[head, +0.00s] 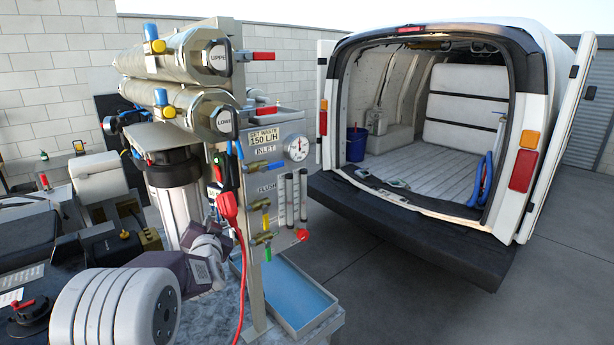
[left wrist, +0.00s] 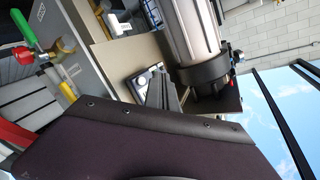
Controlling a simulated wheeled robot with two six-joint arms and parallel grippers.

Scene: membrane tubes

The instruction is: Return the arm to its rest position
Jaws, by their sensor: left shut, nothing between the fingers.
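My left arm comes in at the lower left of the head view, and its gripper (head: 212,243) is by the lower front of the membrane rig, partly hidden by the rig's post and my own wrist. In the left wrist view the narrow dark fingers (left wrist: 166,88) show together, with nothing between them. The rig carries two steel membrane tubes, the upper one (head: 180,55) and the lower one (head: 180,105), lying one above the other with labelled end caps. My right gripper is not in view.
A red-handled tool (head: 228,205) with a red cable hangs on the rig near my gripper. A gauge (head: 296,147), valves and flow tubes are to its right. A blue tray (head: 290,292) lies below. An open white van (head: 420,205) stands at right, with clear paving before it.

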